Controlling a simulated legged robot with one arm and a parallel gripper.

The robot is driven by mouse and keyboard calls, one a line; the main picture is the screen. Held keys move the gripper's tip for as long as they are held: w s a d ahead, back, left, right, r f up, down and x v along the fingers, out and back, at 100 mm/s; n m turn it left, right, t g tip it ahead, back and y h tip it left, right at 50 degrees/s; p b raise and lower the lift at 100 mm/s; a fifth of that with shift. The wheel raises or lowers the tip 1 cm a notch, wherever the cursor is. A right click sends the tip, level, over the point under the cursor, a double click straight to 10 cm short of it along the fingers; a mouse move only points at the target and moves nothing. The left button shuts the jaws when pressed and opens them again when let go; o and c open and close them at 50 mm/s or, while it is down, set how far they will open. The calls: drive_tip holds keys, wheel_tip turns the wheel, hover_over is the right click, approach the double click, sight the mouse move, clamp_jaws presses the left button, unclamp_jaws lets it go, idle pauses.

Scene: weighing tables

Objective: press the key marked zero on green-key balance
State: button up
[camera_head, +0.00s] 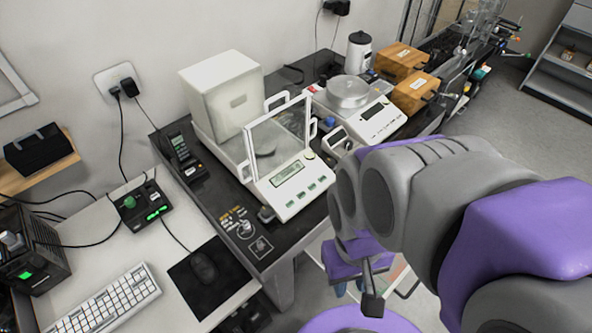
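The green-key balance (285,201) stands on the black weighing table, a white unit with a clear glass-sided weighing chamber (277,131) behind its sloped front panel. The panel carries a small display (287,174) and several green keys (302,198); their markings are too small to read. My arm reaches in from the right. My gripper (372,300) points down in front of the table, right of and below the balance and apart from it. Only a dark finger-like tip shows, and the rest is hidden by my arm, so its opening is unclear.
A second balance (378,120) with a round pan stands behind, with wooden boxes (399,62) beyond it. A dark handset (182,155) is at the table's left. A keyboard (108,300) and mouse (203,267) lie on the left desk. Open floor lies to the right.

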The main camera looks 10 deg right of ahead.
drive_tip(key=shift+a, duration=0.3)
drive_tip(key=shift+d, duration=0.1)
drive_tip(key=shift+d, duration=0.25)
drive_tip(key=shift+c, duration=1.6)
drive_tip(key=shift+a, duration=0.2)
clamp_jaws()
drive_tip(key=shift+d, duration=0.1)
